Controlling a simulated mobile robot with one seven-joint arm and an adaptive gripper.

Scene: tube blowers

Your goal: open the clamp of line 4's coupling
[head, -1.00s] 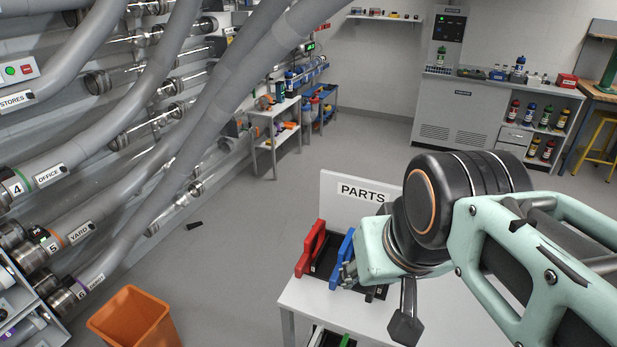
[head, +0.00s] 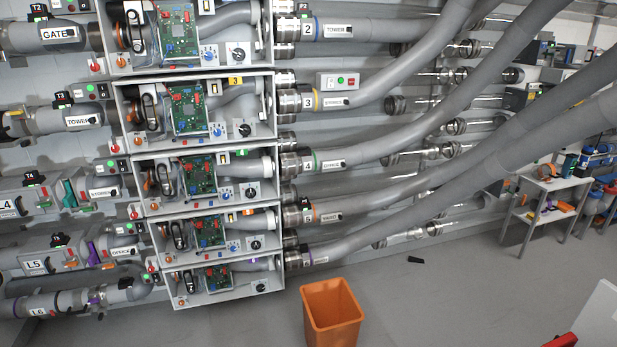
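The pipe marked L4 (head: 8,207) runs in from the left edge. A pair of green upright parts (head: 76,193) stands on it, with a small red piece under them; whether this clamp is open or shut is too small to tell. On the right of the boxes, a metal coupling (head: 293,163) carries a 4 tag and a green ring, and joins a grey hose labelled OFFICE (head: 333,164). My gripper is not in view.
Open-fronted boxes with green circuit boards (head: 200,174) stack between the pipes and hoses. An orange bin (head: 331,318) stands on the floor below. A small black item (head: 415,260) lies on the floor. A white shelf unit (head: 540,204) is at the right; open floor lies between.

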